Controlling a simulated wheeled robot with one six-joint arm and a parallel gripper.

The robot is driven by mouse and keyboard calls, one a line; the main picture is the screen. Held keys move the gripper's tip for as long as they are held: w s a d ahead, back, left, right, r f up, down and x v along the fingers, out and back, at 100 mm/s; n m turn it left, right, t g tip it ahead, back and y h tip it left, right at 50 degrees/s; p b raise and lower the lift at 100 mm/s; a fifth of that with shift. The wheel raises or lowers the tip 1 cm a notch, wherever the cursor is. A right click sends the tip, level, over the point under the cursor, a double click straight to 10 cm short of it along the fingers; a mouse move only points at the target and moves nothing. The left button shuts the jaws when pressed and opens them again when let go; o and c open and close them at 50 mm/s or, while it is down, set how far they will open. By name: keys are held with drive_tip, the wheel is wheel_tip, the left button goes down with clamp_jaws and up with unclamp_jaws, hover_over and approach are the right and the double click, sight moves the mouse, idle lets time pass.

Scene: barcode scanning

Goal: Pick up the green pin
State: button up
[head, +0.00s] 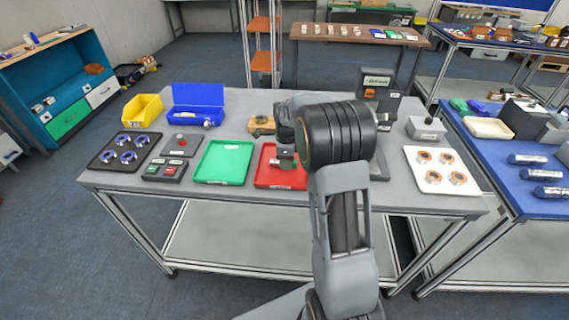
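I cannot make out a green pin anywhere in the head view; it may be hidden or too small to tell. My gripper (286,163) points down over the red tray (267,180) on the grey worktable (300,202). My arm covers the tray's right part and some of the table behind it. The fingers are too small and dark to show whether they are open or shut, or whether anything is between them.
Left of the red tray are a green tray (224,160), a button box (165,171) and a black tray of blue rings (110,163). Yellow (142,108) and blue (198,97) bins stand behind. A white tray of copper-coloured parts (424,184) lies right.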

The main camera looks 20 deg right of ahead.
clamp_jaws()
drive_tip(key=shift+r, duration=0.15)
